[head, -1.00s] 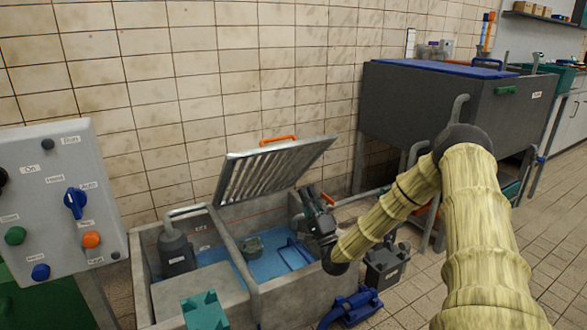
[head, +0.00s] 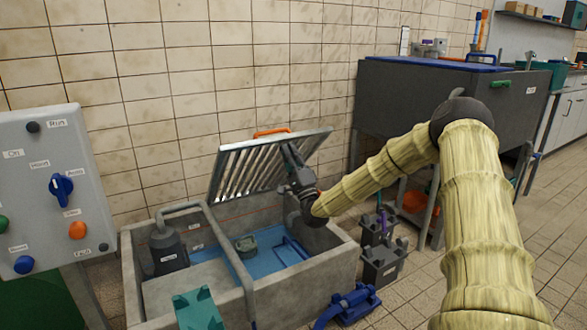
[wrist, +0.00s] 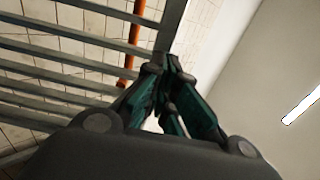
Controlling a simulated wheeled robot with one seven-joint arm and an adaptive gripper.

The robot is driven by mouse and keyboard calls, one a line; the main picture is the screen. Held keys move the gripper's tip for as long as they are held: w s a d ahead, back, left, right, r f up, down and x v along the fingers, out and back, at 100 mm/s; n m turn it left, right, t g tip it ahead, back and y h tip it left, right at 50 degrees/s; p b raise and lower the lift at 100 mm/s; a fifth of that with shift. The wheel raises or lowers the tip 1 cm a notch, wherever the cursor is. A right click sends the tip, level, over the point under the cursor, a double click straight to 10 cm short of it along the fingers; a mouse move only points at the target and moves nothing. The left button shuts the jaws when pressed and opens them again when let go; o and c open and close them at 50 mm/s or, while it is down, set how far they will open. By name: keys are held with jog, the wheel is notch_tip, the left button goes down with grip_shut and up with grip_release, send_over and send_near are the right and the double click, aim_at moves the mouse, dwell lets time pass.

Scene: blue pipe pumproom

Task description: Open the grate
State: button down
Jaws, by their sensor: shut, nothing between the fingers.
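The slatted metal grate (head: 236,176) stands raised and tilted over the concrete basin, its upper edge near the tiled wall. Its orange handle (head: 271,132) is on the upper edge. My gripper (head: 289,153) is shut and empty, at the right part of the grate's underside, on the basin side. In the wrist view, the gripper (wrist: 172,68) points at the grate's frame edge, with the grate's bars (wrist: 70,66) to the left and the orange handle (wrist: 133,50) beyond. I cannot tell whether the fingers touch the grate.
The concrete basin (head: 334,255) holds blue water and a pump (head: 166,250). A control panel (head: 40,190) stands at the left. A dark tank (head: 400,100) is at the right. A blue pump (head: 350,303) and grey containers (head: 382,264) sit on the floor beside the basin.

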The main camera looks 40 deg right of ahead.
jog(key=shift+w+r+h, duration=0.3)
jog(key=shift+w+r, duration=0.1)
jog(key=shift+w, duration=0.05)
jog(key=shift+r, duration=0.1)
